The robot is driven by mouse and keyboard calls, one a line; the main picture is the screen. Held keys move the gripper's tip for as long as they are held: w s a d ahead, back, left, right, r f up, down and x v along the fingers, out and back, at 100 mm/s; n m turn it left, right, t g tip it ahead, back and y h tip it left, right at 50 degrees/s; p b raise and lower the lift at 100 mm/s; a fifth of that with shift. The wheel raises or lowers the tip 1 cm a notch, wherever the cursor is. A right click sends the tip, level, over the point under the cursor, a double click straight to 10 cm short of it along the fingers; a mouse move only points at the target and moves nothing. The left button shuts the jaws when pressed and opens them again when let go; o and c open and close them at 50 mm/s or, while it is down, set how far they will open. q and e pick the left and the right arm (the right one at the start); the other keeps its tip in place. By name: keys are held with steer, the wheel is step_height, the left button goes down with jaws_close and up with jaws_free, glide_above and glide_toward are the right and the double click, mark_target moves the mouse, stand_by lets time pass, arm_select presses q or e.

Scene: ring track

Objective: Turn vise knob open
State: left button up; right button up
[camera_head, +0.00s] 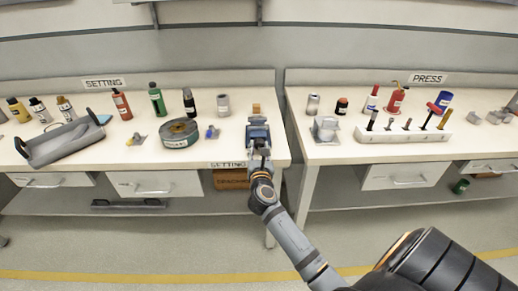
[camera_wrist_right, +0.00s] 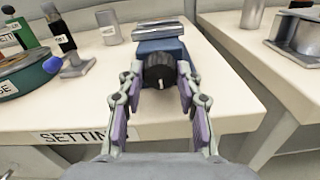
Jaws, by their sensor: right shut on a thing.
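The blue vise (camera_head: 257,132) stands at the right front corner of the left workbench. In the right wrist view the vise (camera_wrist_right: 158,44) shows its grey jaws at the top and its round black knob (camera_wrist_right: 160,70) facing me. A pale mark shows on the knob's face. My right gripper (camera_head: 261,156) reaches the front of the vise from below. In the wrist view my right gripper (camera_wrist_right: 160,80) has one finger on each side of the knob and is shut on it. The knob is mostly hidden in the head view. My left gripper is not in view.
The left workbench (camera_head: 75,172) holds a grey tray (camera_head: 62,144), a round green tin (camera_head: 180,134) and several bottles. A gap separates it from the right workbench (camera_head: 330,152), which carries a white tool rack (camera_head: 400,135). A small grey can (camera_head: 223,105) stands left of the vise.

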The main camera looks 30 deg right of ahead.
steer(key=shift+r+n+p, duration=0.2)
steer(key=shift+n+p, duration=0.7)
steer(key=shift+p, duration=0.2)
steer(key=n+p, duration=0.8)
steer(key=shift+n, duration=0.4)
steer(key=n+p, duration=0.3)
steer(key=shift+n, duration=0.4)
steer(key=n+p, duration=0.4)
steer(key=n, duration=0.2)
steer(key=n+p, duration=0.2)
steer(key=n, duration=0.1)
steer(key=shift+f, duration=0.1)
steer(key=shift+f+n+p, duration=0.1)
steer(key=shift+n+p, duration=0.3)
steer(key=shift+n, duration=0.7)
